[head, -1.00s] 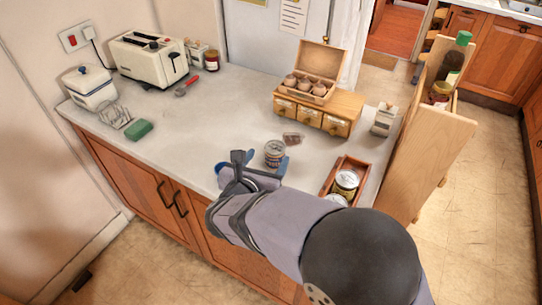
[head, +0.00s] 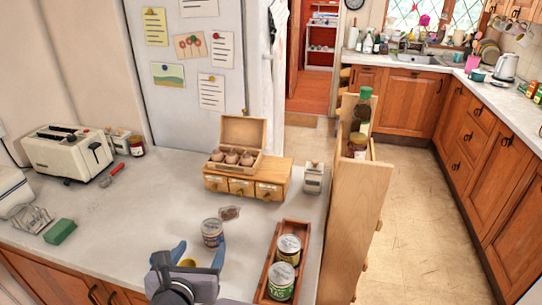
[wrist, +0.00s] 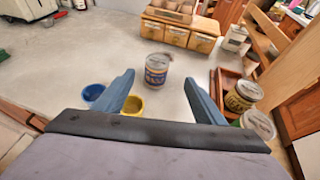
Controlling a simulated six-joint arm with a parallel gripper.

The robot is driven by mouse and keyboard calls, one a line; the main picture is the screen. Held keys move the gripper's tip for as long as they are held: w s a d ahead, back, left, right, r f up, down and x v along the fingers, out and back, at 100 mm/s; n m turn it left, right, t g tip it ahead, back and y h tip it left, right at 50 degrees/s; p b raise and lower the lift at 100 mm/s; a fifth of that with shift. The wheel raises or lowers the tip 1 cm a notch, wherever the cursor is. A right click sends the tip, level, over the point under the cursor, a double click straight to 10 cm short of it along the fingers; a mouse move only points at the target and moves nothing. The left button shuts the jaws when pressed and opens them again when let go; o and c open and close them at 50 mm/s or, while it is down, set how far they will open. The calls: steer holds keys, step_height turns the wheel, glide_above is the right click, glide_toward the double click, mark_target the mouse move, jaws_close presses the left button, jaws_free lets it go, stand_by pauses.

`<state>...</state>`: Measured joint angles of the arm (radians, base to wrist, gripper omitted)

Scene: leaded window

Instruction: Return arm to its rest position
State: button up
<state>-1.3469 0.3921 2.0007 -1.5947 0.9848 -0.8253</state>
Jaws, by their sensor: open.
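My gripper (head: 189,258) is open and empty over the near part of the counter, its two blue fingers spread wide. In the wrist view the open fingers (wrist: 160,92) show with a labelled tin (wrist: 157,70) standing beyond them, apart from both. The same tin (head: 212,233) stands upright on the counter in the head view. A yellow round item (wrist: 132,105) lies between the fingers in the wrist view, and a blue one (wrist: 93,93) is left of the left finger. Most of my arm is out of the head view.
A wooden tray (head: 305,236) with two tins stands right of my gripper. Behind are a drawer box (head: 282,171) and a grinder (head: 313,179). A tall pull-out rack (head: 358,220) rises at the right. A toaster (head: 68,153) and green sponge (head: 60,231) are left.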

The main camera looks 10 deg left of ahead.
steer(key=w+d+r+m+g+h+p, duration=0.1)
steer(key=w+d+m+g+h+p, duration=0.2)
steer(key=d, duration=0.5)
steer(key=w+d+m+g+p, duration=0.15)
steer(key=w+d+m, duration=0.25)
steer(key=d, duration=0.4)
steer(key=s+d+f+m+g+h, duration=0.2)
steer(key=d+f+m+g+h, duration=0.15)
steer(key=d+m, duration=0.85)
steer(key=s+d+f+m+g+y+b, duration=0.1)
steer(key=s+d+f+m+g+y, duration=0.1)
steer(key=s+d+m, duration=0.5)
steer(key=s+d+f+m+g+y+b, duration=0.1)
steer(key=s+d+f+m+g, duration=0.2)
steer(key=m, duration=0.9)
steer(key=s+d+f, duration=0.2)
steer(key=s+d, duration=0.1)
steer(key=s, duration=0.1)
steer(key=shift+d+f+y, duration=0.15)
steer(key=shift+d+y, duration=0.2)
steer(key=shift+d, duration=0.05)
